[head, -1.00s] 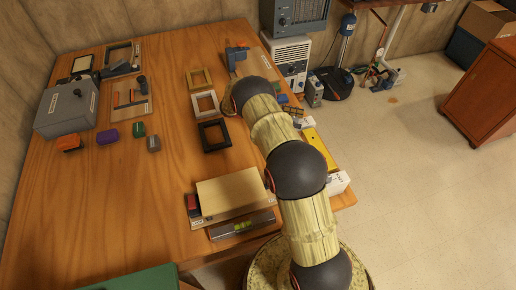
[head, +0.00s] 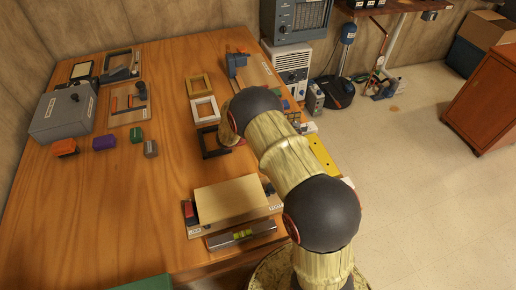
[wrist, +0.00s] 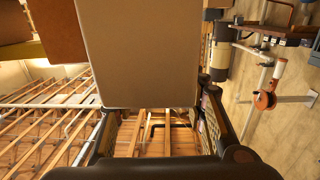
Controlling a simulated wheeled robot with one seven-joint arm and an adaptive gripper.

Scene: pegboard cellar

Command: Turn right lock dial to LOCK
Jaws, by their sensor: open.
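A fixture board (head: 232,229) lies near the front of the wooden table, with a tan panel (head: 231,199) on it. A red block-like part (head: 189,211) stands at its left end and a small dark part (head: 268,188) at its right end, possibly the right lock dial. White labels sit at both front corners, too small to read surely. My arm reaches over the table behind the board, and its wrist end hides my gripper in the head view. In the wrist view my gripper (wrist: 155,118) is open, its dark fingers apart. No dial can be made out there.
A level (head: 242,235) lies in front of the board. Black (head: 204,153), white (head: 194,110) and tan (head: 188,87) frames lie behind it. A grey box (head: 62,112) and several coloured blocks are at left. Bare tabletop lies between. A large tan surface (wrist: 140,55) fills much of the wrist view.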

